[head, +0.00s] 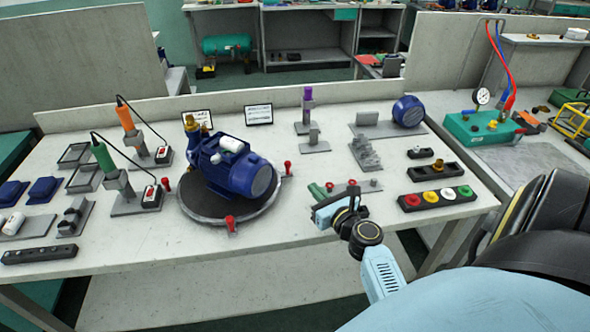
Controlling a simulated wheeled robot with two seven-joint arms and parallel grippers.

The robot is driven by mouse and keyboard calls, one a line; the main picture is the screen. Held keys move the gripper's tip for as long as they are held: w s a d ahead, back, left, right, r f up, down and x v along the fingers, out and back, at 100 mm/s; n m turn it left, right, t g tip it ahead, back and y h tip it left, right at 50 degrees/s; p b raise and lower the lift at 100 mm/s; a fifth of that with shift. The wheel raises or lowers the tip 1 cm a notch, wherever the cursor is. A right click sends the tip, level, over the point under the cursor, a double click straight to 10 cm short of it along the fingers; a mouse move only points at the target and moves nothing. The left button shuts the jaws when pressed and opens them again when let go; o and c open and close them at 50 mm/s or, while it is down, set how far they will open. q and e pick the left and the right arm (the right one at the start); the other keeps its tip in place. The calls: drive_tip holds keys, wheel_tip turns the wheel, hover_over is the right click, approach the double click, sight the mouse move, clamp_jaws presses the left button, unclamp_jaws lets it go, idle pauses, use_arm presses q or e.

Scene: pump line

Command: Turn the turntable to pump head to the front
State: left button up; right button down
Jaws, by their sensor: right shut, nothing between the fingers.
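The turntable (205,212) is a dark round disc on the workbench, left of the middle. Red-topped handles stand around its rim: one at the front (230,222), one at the right (288,168) and one at the left (166,184). A blue pump (235,170) lies on the disc. Its brass end (191,124) points to the back left, and its round ribbed blue end faces the front right. My right gripper (319,213) is shut and empty, right of the turntable and apart from it, near the bench's front edge. My left gripper is out of view.
Green (103,155) and orange (125,117) handled tools stand in holders to the left. A small plate with green and red parts (345,186) lies just behind my right gripper. A coloured-button strip (437,197) lies to the right. The front strip of the bench is bare.

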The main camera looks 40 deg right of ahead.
sight(289, 164)
drive_tip(key=b+x, duration=0.1)
drive_tip(key=x, duration=1)
drive_tip(key=shift+w, duration=0.1)
drive_tip(key=shift+b, duration=0.3)
